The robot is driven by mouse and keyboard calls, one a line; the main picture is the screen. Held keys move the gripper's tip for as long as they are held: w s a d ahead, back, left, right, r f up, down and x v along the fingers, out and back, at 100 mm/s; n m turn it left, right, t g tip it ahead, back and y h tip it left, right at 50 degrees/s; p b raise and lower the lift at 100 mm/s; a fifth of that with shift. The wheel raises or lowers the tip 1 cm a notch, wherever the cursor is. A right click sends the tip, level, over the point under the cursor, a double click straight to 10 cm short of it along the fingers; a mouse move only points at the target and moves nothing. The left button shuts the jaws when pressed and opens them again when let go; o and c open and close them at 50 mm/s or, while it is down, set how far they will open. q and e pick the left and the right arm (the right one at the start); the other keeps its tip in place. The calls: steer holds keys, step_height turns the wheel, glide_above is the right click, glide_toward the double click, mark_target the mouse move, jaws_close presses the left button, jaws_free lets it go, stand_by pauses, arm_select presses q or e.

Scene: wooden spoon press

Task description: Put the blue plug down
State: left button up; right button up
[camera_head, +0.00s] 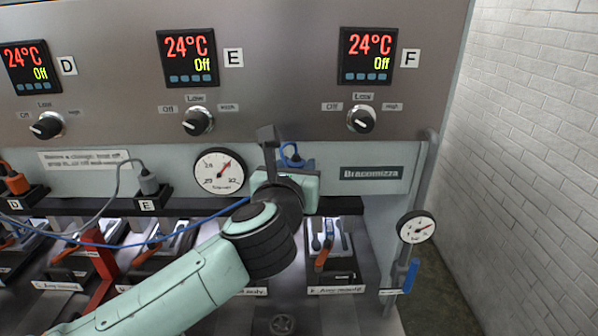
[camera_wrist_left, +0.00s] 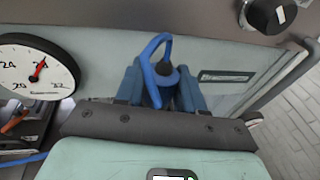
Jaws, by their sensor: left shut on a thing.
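The blue plug (camera_wrist_left: 166,74) is held upright between the two fingers of my left gripper (camera_wrist_left: 160,90), its blue cable looping over the top and down the near side. In the head view the plug (camera_head: 292,158) shows only in part behind my left gripper (camera_head: 288,165), in front of the machine's pale panel. The blue cable (camera_head: 180,232) runs from the lower left to behind my left arm. What lies directly under the plug is hidden by my gripper. My right gripper is not in view.
A grey plug (camera_head: 148,182) stands at holder E and an orange plug (camera_head: 16,183) at holder D on the dark ledge (camera_head: 92,206). A round gauge (camera_head: 219,172) is left of my gripper. A pipe with another gauge (camera_head: 416,227) stands right. Small presses (camera_head: 330,240) line the front.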

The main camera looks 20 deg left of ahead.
arm_select(q)
steer(key=shift+w, duration=0.85)
steer(key=shift+w+a, duration=0.1)
steer(key=shift+w, duration=0.35)
step_height(320, 180, down, 3)
steer(key=shift+f+b, duration=0.1)
steer(key=shift+b, duration=0.3)
steer(key=shift+s+f, duration=0.15)
steer(key=shift+f, duration=0.05)
steer(key=shift+s, duration=0.15)
steer(key=shift+w+f, duration=0.2)
steer(key=shift+w, duration=0.05)
steer(key=o, duration=0.8)
steer(key=shift+s+r, duration=0.1)
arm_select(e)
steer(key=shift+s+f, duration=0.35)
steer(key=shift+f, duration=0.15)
